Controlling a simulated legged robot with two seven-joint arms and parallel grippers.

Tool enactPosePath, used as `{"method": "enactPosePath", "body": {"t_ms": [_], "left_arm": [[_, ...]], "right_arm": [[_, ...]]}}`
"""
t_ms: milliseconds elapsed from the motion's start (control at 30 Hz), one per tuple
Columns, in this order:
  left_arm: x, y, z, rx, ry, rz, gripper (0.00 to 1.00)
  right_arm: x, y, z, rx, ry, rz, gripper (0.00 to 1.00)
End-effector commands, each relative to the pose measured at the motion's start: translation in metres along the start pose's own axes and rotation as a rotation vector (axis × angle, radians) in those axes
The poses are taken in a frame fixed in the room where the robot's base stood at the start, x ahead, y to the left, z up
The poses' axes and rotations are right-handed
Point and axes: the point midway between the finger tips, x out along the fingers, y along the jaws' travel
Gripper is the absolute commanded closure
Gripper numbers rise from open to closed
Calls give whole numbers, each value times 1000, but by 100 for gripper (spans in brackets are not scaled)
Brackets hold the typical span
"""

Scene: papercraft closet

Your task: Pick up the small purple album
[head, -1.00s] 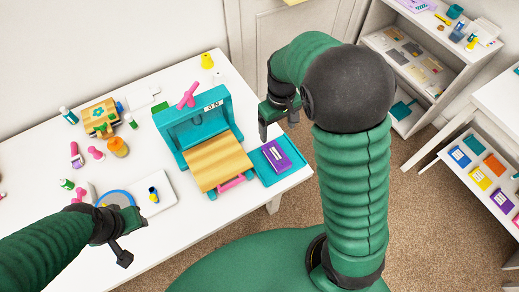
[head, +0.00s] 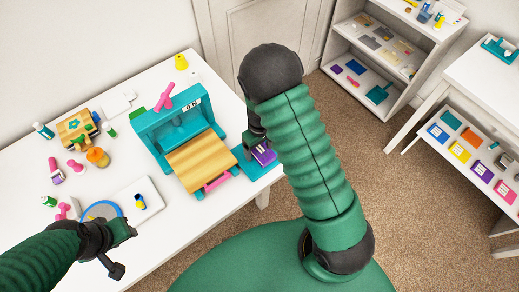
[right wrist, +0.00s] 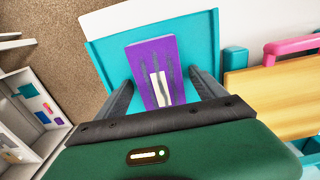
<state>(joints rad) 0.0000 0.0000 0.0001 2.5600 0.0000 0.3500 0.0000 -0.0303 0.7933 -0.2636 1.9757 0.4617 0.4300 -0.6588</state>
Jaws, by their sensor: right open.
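The small purple album (head: 264,154) lies on a teal tray (head: 262,171) at the table's right corner, partly hidden by my right arm in the head view. In the right wrist view the purple album (right wrist: 152,62) lies flat on the teal tray (right wrist: 198,35). My right gripper (right wrist: 162,90) is open, with its dark fingers on either side of the album's near part; I cannot tell whether they touch it. In the head view my right gripper (head: 252,148) is just over the tray. My left gripper (head: 122,250) is over the table's front edge, away from the album.
A teal press with a wooden board (head: 200,162) stands just left of the tray. A white plate with a blue disc (head: 104,210) and several small bottles and stamps lie further left. Shelves with colored albums (head: 465,150) stand at the right.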

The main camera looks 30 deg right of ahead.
Motion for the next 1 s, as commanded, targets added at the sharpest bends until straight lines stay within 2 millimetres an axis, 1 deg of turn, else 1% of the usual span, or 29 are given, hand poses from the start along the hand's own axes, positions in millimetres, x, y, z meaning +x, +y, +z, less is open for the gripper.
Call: {"method": "enactPosePath", "body": {"t_ms": [100, 600, 633, 867, 1000], "left_arm": [[0, 0, 0, 0, 0, 0, 64], [0, 0, 0, 0, 0, 0, 64], [0, 0, 0, 0, 0, 0, 64], [0, 0, 0, 0, 0, 0, 64], [0, 0, 0, 0, 0, 0, 64]], "right_arm": [[0, 0, 0, -1, 1, 0, 21], [-1, 0, 0, -1, 0, 0, 87], [-1, 0, 0, -1, 0, 0, 90], [-1, 0, 0, 0, 1, 0, 90], [-8, 0, -1, -1, 2, 0, 90]]}}
